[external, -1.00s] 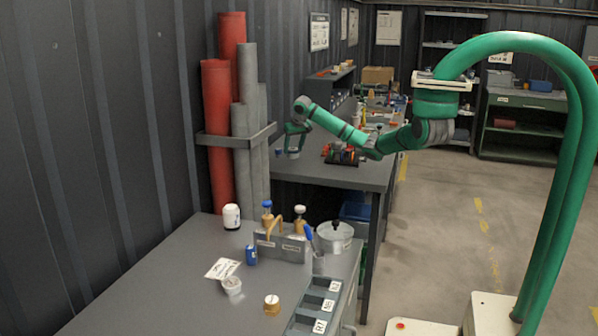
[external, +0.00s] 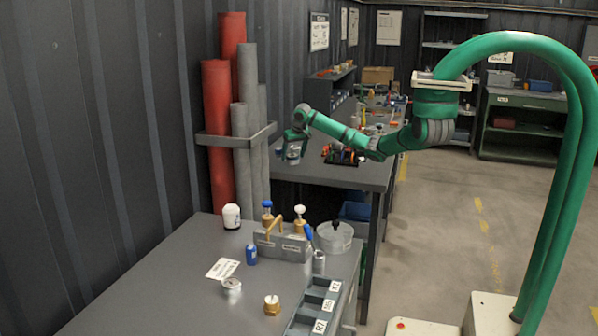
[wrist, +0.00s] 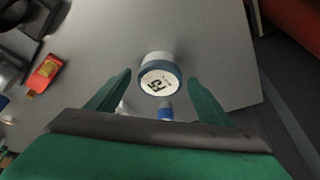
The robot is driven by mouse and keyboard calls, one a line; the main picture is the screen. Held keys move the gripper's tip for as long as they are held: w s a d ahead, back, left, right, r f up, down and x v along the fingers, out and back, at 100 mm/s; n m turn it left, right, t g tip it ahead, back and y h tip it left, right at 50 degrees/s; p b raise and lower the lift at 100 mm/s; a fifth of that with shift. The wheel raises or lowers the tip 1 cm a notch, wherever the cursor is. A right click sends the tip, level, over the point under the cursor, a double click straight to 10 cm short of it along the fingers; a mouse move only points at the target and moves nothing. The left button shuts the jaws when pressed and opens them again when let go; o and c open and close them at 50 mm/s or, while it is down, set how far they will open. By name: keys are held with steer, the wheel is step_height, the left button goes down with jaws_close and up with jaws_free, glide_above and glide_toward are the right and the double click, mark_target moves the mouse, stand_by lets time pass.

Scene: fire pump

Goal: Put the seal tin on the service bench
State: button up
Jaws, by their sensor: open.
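A round tin (wrist: 160,75) with a blue rim and a white label with dark marks stands on a grey bench top in the wrist view. I take it for the seal tin; the label is too blurred to read surely. My gripper (wrist: 160,88) is open, with a green finger on either side of the tin and gaps between them. In the external view my gripper (external: 292,150) is low over the left end of the far grey bench (external: 330,176), largely hiding the tin. I cannot tell which bench is the service bench.
A small blue-topped item (wrist: 166,112) is close to the tin. A red item (wrist: 43,74) lies to the left. The near bench (external: 170,290) holds a grey caddy (external: 283,246), a blue can (external: 251,254) and a compartment tray (external: 316,308); its front left is bare.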

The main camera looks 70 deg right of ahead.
steer(key=v, duration=1.2)
steer(key=shift+r, duration=0.15)
